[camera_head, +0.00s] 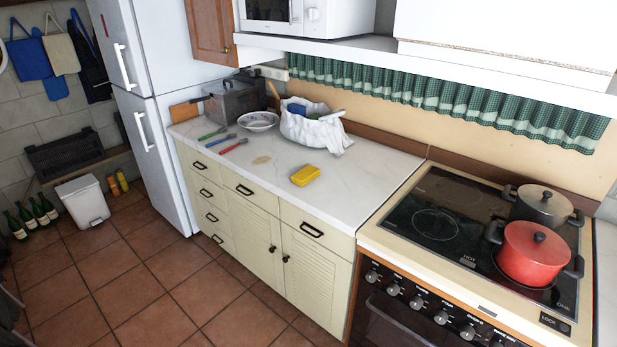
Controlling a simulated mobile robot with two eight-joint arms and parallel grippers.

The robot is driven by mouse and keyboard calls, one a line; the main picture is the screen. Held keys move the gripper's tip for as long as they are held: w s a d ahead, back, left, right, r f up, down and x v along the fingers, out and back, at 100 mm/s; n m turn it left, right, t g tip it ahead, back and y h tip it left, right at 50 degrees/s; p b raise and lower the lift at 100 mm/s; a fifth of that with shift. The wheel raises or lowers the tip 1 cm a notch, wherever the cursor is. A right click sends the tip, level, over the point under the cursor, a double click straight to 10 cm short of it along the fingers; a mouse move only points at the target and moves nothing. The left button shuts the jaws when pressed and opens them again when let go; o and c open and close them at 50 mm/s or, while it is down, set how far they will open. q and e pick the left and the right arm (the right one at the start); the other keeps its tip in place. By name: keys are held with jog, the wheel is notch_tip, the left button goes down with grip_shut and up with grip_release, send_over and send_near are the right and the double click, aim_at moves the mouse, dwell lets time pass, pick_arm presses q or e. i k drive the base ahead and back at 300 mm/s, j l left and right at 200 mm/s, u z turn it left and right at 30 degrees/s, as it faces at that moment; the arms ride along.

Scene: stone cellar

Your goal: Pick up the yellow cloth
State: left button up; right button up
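The yellow cloth (305,175) is a small, folded-looking yellow block. It lies on the white marble-look countertop (345,195), near the front edge and right of the middle. Nothing covers it, and there is bare counter around it. Neither of my grippers shows in the head view.
A brownish stain (261,160), several coloured-handled utensils (233,146), a patterned bowl (258,121) and a white cloth-covered heap (315,130) are left of or behind it. The stove (440,222) with a red pot (534,253) and a grey pot (541,205) is right. A shelf (400,62) overhangs the back.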

aim_at(306, 175)
jog(key=i+z, duration=0.2)
jog(key=z, duration=0.25)
jog(key=i+j+z, duration=0.15)
jog(key=z, duration=0.25)
jog(key=i+j+z, duration=0.15)
jog(key=z, duration=0.3)
jog(key=i+j, duration=0.2)
jog(key=j, duration=0.15)
jog(key=i+j+z, duration=0.15)
jog(key=i+j, duration=0.2)
jog(key=j, duration=0.3)
jog(key=i+j+z, duration=0.1)
jog(key=j, duration=0.3)
jog(key=i, duration=0.1)
